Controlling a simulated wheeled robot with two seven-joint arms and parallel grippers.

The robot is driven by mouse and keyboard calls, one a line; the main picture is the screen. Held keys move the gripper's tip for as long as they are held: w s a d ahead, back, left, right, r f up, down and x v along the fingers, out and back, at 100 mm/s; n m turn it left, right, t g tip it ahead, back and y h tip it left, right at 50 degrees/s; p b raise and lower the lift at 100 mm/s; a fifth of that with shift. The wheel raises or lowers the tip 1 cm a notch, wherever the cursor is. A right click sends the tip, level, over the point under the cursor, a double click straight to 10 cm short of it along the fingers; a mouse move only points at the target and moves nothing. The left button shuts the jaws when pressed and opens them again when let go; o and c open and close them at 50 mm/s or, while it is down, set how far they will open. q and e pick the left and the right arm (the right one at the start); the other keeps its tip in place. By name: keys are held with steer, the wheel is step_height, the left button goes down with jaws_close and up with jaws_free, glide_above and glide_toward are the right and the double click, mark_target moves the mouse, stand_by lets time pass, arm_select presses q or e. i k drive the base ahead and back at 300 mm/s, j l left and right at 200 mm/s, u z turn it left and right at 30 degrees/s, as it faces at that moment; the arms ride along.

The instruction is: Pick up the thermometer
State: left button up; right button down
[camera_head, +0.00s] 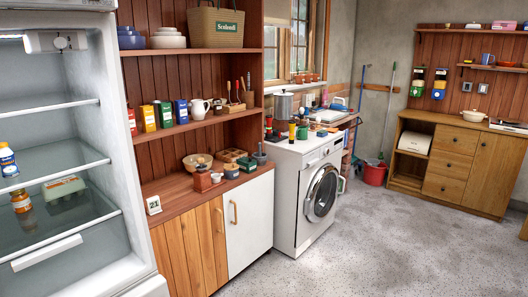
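A small white block with green-edged face (153,204) showing "21" stands upright at the left front of the wooden counter (178,190). It may be the thermometer, but I cannot tell for sure at this size. No other thing is clearly a thermometer. Neither of my grippers shows in the view.
An open fridge (75,100) with shelves stands close on the left. A wooden cabinet (455,165) is far right. The grey floor (380,245) is clear.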

mark_target(153, 204)
steer(key=i+u, duration=0.1)
steer(key=u, duration=0.35)
steer(key=i+l+u, duration=0.1)
steer(key=u, duration=0.4)
steer(key=i+l+u, duration=0.1)
steer(key=u, duration=0.35)
steer(key=i+l+u, duration=0.25)
steer(key=l, duration=0.3)
steer(key=l+u, duration=0.2)
steer(key=l, duration=0.35)
steer(key=i+l+u, duration=0.25)
steer(key=l, duration=1.15)
